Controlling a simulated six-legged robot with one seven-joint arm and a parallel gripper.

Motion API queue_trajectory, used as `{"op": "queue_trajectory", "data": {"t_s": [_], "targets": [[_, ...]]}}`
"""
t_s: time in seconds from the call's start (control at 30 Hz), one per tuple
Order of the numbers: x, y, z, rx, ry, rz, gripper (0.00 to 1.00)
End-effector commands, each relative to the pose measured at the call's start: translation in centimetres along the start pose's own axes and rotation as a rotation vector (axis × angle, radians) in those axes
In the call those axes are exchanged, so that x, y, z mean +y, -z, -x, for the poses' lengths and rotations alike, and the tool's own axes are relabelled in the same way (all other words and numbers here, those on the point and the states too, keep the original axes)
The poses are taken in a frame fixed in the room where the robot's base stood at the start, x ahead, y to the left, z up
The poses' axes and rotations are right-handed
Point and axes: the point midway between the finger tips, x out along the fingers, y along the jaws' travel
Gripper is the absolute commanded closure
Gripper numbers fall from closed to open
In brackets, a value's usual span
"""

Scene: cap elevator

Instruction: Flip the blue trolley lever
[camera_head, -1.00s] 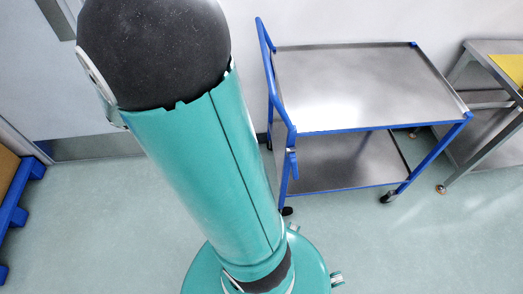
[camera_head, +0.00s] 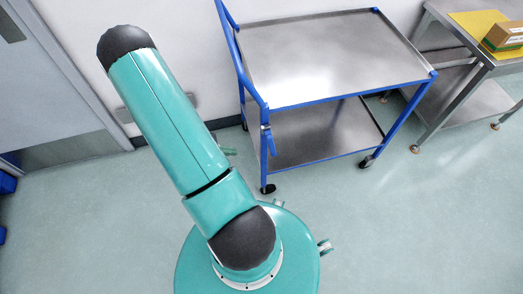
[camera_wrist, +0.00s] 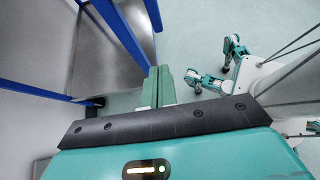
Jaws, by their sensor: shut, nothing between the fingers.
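The trolley (camera_head: 330,55) has two steel shelves in a blue frame. A short blue lever (camera_head: 267,140) hangs upright at its near left corner post, below the top shelf. Green fingertips of my gripper (camera_head: 229,152) show from behind my arm, left of the lever and apart from it in the picture. In the wrist view my gripper (camera_wrist: 158,86) has its two green fingers together, with nothing between them. The trolley's blue bars (camera_wrist: 122,32) lie above and left of the fingers there. I cannot pick out the lever in that view.
A steel table (camera_head: 468,60) with a yellow mat (camera_head: 478,24) and a cardboard box (camera_head: 503,36) stands at the right. A grey door (camera_head: 60,85) is at the left. Green floor (camera_head: 420,220) is clear in front of the trolley.

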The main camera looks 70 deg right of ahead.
Motion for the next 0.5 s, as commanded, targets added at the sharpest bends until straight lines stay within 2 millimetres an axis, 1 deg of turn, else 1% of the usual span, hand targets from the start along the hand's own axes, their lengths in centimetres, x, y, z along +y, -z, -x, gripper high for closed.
{"op": "queue_trajectory", "data": {"t_s": [0.17,0.27,0.37,0.5], "targets": [[0.0,0.0,0.0,0.001,0.000,-0.001,1.00],[0.0,0.0,-0.3,0.001,0.001,-0.002,1.00],[0.0,-0.1,-1.2,0.000,0.003,-0.002,1.00],[-0.1,-0.1,-3.5,-0.001,0.006,-0.003,1.00]]}}
